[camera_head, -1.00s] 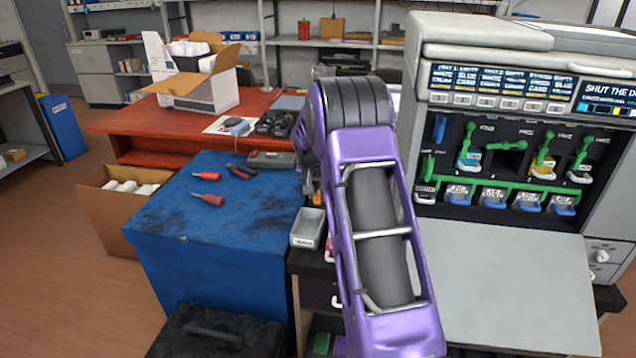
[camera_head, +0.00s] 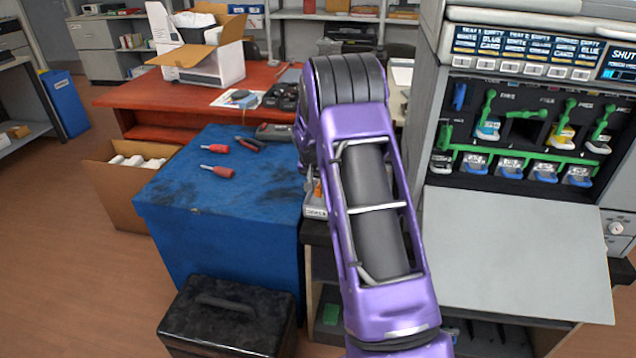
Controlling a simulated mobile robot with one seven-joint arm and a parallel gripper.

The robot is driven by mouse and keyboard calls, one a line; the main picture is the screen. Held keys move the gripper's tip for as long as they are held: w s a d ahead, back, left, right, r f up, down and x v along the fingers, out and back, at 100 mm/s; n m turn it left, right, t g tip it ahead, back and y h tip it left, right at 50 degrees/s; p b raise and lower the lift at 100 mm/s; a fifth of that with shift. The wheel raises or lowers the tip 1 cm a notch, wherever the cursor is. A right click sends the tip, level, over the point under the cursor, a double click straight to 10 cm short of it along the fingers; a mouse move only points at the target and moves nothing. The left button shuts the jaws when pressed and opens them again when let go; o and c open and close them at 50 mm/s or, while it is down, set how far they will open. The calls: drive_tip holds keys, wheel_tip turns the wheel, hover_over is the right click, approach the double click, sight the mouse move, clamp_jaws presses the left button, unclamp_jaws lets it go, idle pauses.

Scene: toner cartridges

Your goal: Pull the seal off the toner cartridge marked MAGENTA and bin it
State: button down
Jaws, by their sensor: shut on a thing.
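My purple arm (camera_head: 375,215) stands in the middle of the camera_head view and reaches away from me over the worktop between the blue-covered table and the printer. Its far end bends down behind its own links, so my gripper and anything in it are hidden. No cartridge marked MAGENTA and no seal can be made out. In the open printer (camera_head: 525,100), a cyan-labelled cartridge (camera_head: 487,129) and a yellow-labelled one (camera_head: 561,136) sit in their bays, with an empty-looking bay between them. A small grey tray (camera_head: 315,211) shows partly behind my arm.
A blue-covered table (camera_head: 215,235) holds red-handled tools (camera_head: 217,171) and pliers (camera_head: 250,144). A cardboard box (camera_head: 118,190) with white items stands left of it. A black case (camera_head: 225,325) is in front. A blue bin (camera_head: 63,105) stands far left. The printer's lowered grey flap (camera_head: 515,250) is bare.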

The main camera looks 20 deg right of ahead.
drive_tip(key=shift+f, duration=0.5)
drive_tip(key=c, duration=0.6)
unclamp_jaws()
drive_tip(key=shift+r, duration=0.1)
